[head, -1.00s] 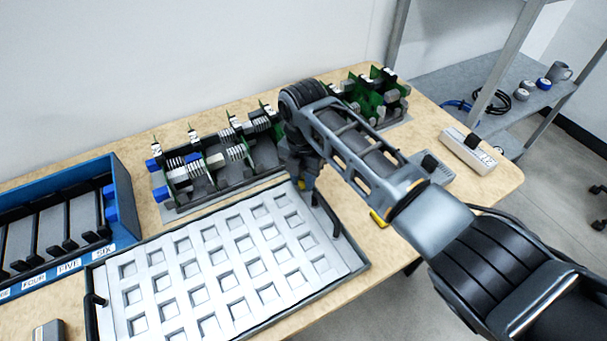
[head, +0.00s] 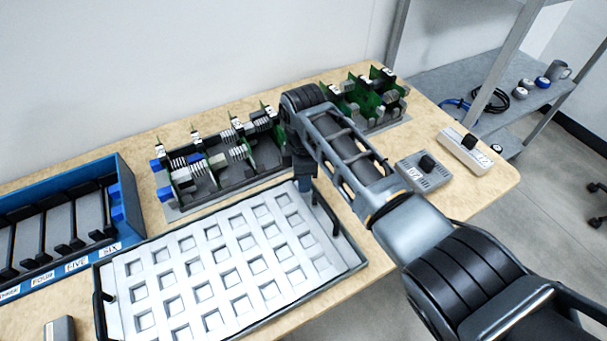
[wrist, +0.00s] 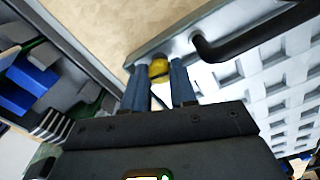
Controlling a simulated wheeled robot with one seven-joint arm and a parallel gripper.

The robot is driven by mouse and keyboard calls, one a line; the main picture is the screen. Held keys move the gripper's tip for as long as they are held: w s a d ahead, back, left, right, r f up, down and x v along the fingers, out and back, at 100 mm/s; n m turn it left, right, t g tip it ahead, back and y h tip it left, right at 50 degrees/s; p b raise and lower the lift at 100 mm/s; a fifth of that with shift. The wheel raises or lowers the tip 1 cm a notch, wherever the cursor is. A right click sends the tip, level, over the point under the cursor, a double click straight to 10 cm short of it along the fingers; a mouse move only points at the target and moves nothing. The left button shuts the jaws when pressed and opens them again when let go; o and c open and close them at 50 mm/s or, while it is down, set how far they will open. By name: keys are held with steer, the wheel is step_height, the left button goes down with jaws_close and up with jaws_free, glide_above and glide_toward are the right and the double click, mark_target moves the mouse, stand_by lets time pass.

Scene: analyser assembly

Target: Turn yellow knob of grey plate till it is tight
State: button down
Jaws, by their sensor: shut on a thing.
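The grey plate (head: 352,262) is a flat framed plate with a white grid of square recesses and black handles at its ends. It lies at the front of the table, and its corner also shows in the wrist view (wrist: 190,50). The yellow knob (wrist: 158,69) is at the plate's edge near a black handle (wrist: 255,33). My gripper (wrist: 160,76) has its two blue fingers on either side of the knob and is shut on it. In the head view my gripper (head: 304,180) is at the plate's far right corner, and the knob is hidden there.
Racks with green boards (head: 215,165) stand behind the plate. A blue slotted box (head: 128,195) is at the left. A grey box (head: 430,178) with a black knob and a white box (head: 470,155) sit on the right of the table.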

steer(key=m, duration=0.3)
steer(key=shift+r+m+p, duration=0.15)
steer(key=shift+m+p, duration=0.2)
steer(key=shift+m, duration=0.05)
steer(key=m, duration=0.3)
steer(key=shift+m, duration=0.3)
steer(key=m, duration=0.3)
steer(key=shift+w+m, duration=0.1)
steer(key=shift+m, duration=0.2)
steer(key=m, duration=0.3)
steer(key=shift+m, duration=0.3)
steer(key=m, duration=0.3)
steer(key=shift+m, duration=0.3)
steer(key=m, duration=0.3)
steer(key=shift+r+m, duration=0.1)
steer(key=shift+m, duration=0.3)
steer(key=m, duration=0.7)
steer(key=shift+w, duration=0.1)
steer(key=m, duration=0.5)
steer(key=shift+m, duration=0.3)
steer(key=m, duration=1.1)
steer(key=shift+m, duration=0.4)
steer(key=m, duration=0.5)
steer(key=shift+b, duration=0.35)
steer(key=shift+m, duration=0.4)
